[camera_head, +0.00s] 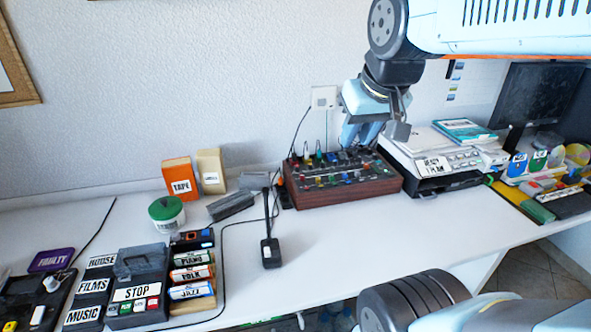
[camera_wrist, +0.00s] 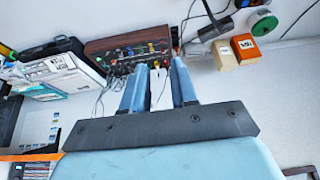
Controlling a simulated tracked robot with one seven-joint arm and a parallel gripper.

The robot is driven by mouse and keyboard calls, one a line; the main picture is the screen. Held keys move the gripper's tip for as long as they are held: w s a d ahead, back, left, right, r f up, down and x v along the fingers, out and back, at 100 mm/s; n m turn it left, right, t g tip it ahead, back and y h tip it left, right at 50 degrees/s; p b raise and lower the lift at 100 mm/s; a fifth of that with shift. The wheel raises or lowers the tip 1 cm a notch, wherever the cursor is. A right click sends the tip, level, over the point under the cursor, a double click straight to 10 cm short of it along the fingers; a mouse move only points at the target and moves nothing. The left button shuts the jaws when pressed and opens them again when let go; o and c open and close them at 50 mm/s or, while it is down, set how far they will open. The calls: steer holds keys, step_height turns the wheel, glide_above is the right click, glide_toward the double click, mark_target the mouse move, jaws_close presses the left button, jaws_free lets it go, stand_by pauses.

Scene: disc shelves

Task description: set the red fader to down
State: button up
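The mixer with wooden sides (camera_head: 350,194) stands on the white desk against the wall, with small coloured caps and knobs on its dark top. It also shows upside down in the wrist view (camera_wrist: 112,43). Reddish caps are among them, but they are too small to tell which is the red fader or how it is set. My gripper (camera_head: 359,144) is over the back part of the mixer, fingers pointing down. In the wrist view its two light blue fingers (camera_wrist: 159,68) are apart with nothing between them. The fingers hide part of the panel.
A printer (camera_head: 438,153) stands close right of the mixer. Cables rise behind the mixer towards a wall socket (camera_head: 324,97). Orange (camera_head: 180,177) and tan boxes stand left. The desk in front of the mixer is clear.

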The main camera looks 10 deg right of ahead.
steer(key=w+g, duration=0.2)
steer(key=w, duration=0.9)
steer(key=g, duration=0.3)
glide_above(301, 175)
step_height(301, 175, down, 21)
step_height(301, 175, down, 14)
steer(key=shift+w+d+r, duration=0.1)
steer(key=shift+r, duration=0.1)
jaws_close()
